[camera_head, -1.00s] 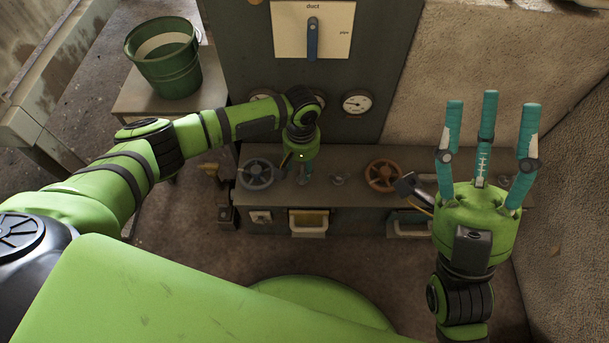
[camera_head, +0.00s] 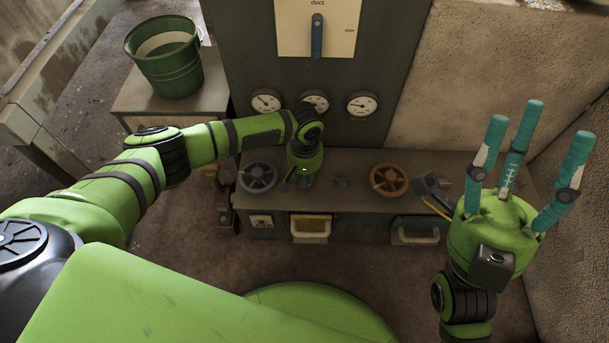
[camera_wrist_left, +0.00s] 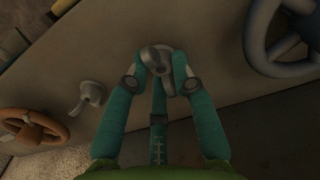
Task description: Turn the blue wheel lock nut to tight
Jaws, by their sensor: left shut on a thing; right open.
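The blue-grey wheel (camera_head: 258,177) stands at the left of the low bench; part of its rim shows at the top right of the left wrist view (camera_wrist_left: 256,45). My left gripper (camera_head: 304,181) points down just right of that wheel. In the left wrist view its teal fingers (camera_wrist_left: 160,68) are shut around a grey metal lock nut with a rounded lever-like top (camera_wrist_left: 152,57). The head view hides this nut behind the gripper. Whether it is tight cannot be told. My right gripper (camera_head: 524,150) is open and empty, fingers up, at the right.
A second grey nut (camera_head: 341,183) sits near the orange wheel (camera_head: 389,179) on the bench (camera_head: 350,205). Three gauges (camera_head: 362,103) and a panel with a blue lever (camera_head: 317,36) are behind. Drawers with handles (camera_head: 310,229) are below. A green bucket (camera_head: 166,60) stands back left.

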